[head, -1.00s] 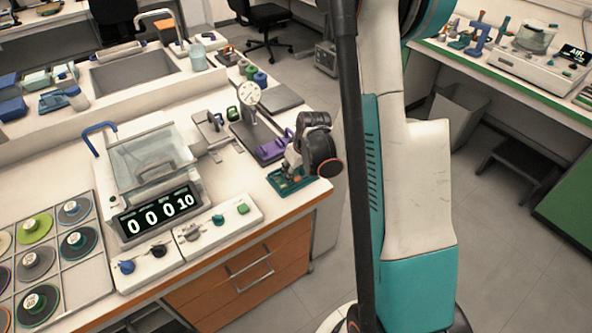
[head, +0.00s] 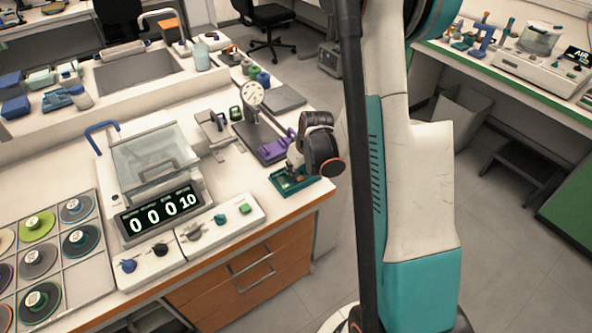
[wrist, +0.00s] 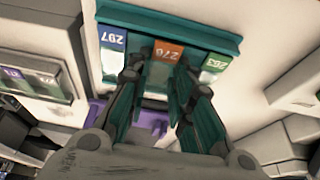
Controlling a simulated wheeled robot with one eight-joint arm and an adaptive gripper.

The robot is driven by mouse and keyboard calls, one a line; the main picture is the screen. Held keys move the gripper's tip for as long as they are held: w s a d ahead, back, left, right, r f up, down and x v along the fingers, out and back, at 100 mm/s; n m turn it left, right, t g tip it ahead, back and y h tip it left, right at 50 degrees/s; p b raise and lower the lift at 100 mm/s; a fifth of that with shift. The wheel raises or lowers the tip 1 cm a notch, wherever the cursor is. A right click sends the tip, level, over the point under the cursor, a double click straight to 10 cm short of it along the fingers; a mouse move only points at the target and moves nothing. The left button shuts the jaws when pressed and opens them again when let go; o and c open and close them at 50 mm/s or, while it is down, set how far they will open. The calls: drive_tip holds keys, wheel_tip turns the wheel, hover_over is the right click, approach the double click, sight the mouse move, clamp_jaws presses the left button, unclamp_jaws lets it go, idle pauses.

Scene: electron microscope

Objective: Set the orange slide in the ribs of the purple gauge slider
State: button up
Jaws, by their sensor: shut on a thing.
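The orange slide (wrist: 167,54), marked 270, stands in the teal rack (wrist: 175,16) between a blue slide (wrist: 113,40) and a green slide (wrist: 214,63). My gripper (wrist: 164,82) is shut on the orange slide, one finger at each side. In the head view my gripper (head: 297,168) is low over the teal rack (head: 283,190) near the bench's right corner. The purple gauge slider (head: 276,148) is just behind it, below the dial gauge. Part of the purple slider shows beyond the fingers in the wrist view (wrist: 97,108). Its ribs are too small to make out.
The dial gauge (head: 253,93) stands on a dark base behind the gripper. A balance with a lit display (head: 158,211) and a strip of knobs (head: 217,225) are to the left. The bench edge is close at right and front.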

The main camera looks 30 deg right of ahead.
drive_tip(key=shift+r+p, duration=1.3)
drive_tip(key=shift+r, duration=0.95)
